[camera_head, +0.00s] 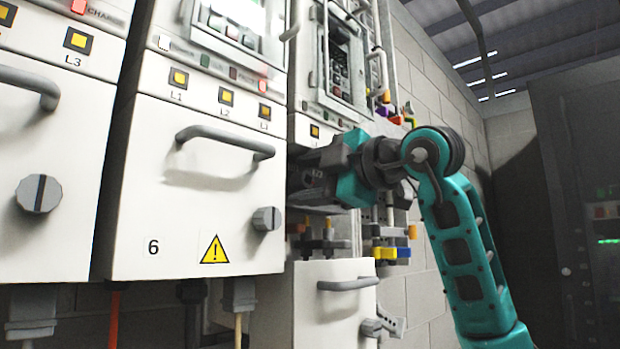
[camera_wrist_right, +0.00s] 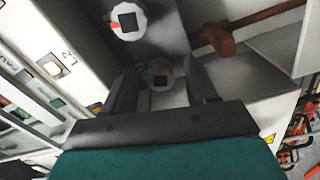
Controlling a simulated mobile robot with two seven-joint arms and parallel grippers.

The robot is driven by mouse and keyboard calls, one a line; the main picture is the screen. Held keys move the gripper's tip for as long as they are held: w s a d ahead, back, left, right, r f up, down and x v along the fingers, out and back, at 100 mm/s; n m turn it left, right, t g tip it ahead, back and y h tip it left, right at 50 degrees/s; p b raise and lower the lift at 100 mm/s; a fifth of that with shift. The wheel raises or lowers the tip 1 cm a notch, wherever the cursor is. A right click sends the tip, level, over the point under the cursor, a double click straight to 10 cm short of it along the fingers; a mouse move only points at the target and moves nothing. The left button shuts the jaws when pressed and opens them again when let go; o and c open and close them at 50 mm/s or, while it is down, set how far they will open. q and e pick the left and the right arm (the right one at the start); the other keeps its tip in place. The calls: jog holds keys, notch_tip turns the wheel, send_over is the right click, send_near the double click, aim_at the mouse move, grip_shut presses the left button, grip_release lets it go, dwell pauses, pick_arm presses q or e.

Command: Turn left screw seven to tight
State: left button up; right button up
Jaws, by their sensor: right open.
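My right gripper (camera_head: 302,178) reaches in from the right, just past drawer 6, at the farther cabinet column. In the right wrist view its two dark fingers (camera_wrist_right: 162,68) are open. A second, similar screw head (camera_wrist_right: 127,20) is at the upper left, outside the fingers. No number shows on either screw. In the head view both screws are hidden. My left gripper is not in view.
The drawer labelled 6 (camera_head: 140,205) has a grey handle (camera_head: 225,140) and a slotted knob (camera_head: 266,218). A lower drawer front (camera_head: 310,315) is below my gripper. A brown rod (camera_wrist_right: 250,25) crosses beside the screws. A dark cabinet (camera_head: 570,130) stands far right.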

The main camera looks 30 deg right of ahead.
jog(key=v, duration=1.3)
jog(key=shift+b, duration=0.45)
jog(key=shift+w, duration=0.1)
